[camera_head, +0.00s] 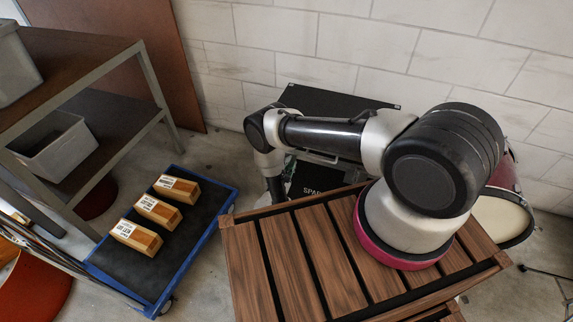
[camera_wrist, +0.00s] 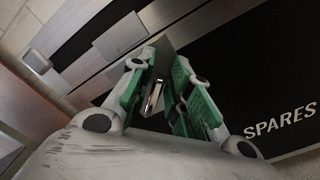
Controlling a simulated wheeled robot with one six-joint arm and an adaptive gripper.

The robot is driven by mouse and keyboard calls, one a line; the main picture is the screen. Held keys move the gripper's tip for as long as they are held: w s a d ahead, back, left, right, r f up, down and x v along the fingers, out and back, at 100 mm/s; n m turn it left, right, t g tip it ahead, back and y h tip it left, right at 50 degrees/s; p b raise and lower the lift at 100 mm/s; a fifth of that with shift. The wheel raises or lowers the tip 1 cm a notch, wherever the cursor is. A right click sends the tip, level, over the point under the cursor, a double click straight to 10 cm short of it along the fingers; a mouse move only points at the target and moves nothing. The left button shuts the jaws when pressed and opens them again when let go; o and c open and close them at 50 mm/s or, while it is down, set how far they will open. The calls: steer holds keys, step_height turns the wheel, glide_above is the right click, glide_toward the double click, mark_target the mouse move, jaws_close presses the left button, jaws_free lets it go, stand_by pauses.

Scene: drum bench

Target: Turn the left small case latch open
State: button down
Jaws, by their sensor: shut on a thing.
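The black case with silver edging and the word SPARES (camera_wrist: 279,124) stands by the wall behind the wooden bench, and part of it shows in the head view (camera_head: 330,102). In the wrist view my gripper (camera_wrist: 163,92) has its green-padded fingers around a small silver latch (camera_wrist: 153,97) on the case front, and is shut on it. The arm hides the gripper and the latch in the head view. How far the latch is turned cannot be told.
A slatted wooden bench top (camera_head: 290,263) lies below my arm. A blue-edged cart (camera_head: 225,205) with three labelled boxes stands left of it. A shelf (camera_head: 84,120) with a grey bin (camera_head: 58,150) is farther left. A drum (camera_head: 503,217) stands at the right.

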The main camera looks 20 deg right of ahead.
steer(key=shift+s+d+f+m, duration=0.1)
steer(key=shift+f+m, duration=0.15)
steer(key=shift+m, duration=0.95)
steer(key=shift+s+d+f+m, duration=0.1)
steer(key=shift+f+m, duration=0.2)
steer(key=shift+m, duration=0.9)
steer(key=shift+s+d+f+m, duration=0.1)
steer(key=shift+f+m, duration=0.15)
steer(key=shift+m, duration=0.95)
steer(key=c, duration=1.5)
jaws_free()
steer(key=v, duration=1.2)
